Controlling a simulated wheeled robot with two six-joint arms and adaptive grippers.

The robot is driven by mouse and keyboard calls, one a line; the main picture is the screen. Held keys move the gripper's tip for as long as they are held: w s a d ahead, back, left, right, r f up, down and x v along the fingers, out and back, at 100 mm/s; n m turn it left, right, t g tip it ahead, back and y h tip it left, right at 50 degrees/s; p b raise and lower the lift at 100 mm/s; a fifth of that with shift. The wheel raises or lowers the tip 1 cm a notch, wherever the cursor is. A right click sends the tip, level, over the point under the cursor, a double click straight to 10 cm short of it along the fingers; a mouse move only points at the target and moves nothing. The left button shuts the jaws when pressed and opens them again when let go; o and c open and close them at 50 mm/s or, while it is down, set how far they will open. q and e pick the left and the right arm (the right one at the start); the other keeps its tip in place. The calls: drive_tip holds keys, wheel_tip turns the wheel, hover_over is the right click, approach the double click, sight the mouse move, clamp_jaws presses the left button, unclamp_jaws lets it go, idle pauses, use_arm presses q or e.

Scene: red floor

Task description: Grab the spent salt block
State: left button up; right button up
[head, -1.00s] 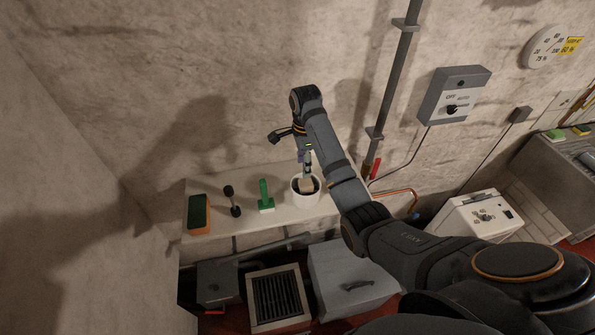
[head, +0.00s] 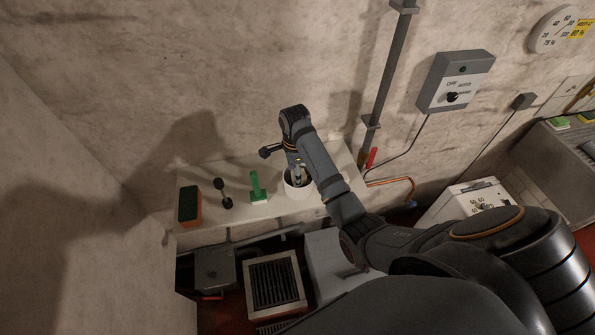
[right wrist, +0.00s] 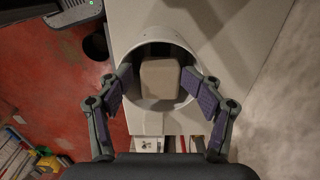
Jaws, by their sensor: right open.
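The salt block (right wrist: 160,79) is a pale brown-grey rounded block. It sits inside a white round pot (head: 292,192), whose rim also shows in the right wrist view (right wrist: 147,36). My right gripper (right wrist: 160,80) is open, with one finger on each side of the block at the pot's mouth. I cannot tell whether the fingers touch the block. In the head view my right gripper (head: 297,175) points down at the pot and its tips are partly hidden. My left gripper is not in view.
The pot stands on a pale shelf (head: 235,222) against the wall. A grated box (head: 275,284) is below. A grey pipe (head: 385,90) rises at the right.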

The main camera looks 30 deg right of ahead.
drive_tip(key=shift+s+d+f, duration=0.15)
drive_tip(key=shift+s+f, duration=0.05)
drive_tip(key=shift+f, duration=0.25)
drive_tip(key=shift+s+d+f, duration=0.15)
drive_tip(key=shift+f, duration=0.3)
drive_tip(key=o, duration=0.3)
drive_tip(key=shift+w, duration=0.25)
drive_tip(key=c, duration=0.9)
clamp_jaws()
drive_tip(key=shift+s+a+r, duration=0.1)
drive_tip(key=shift+s, duration=0.1)
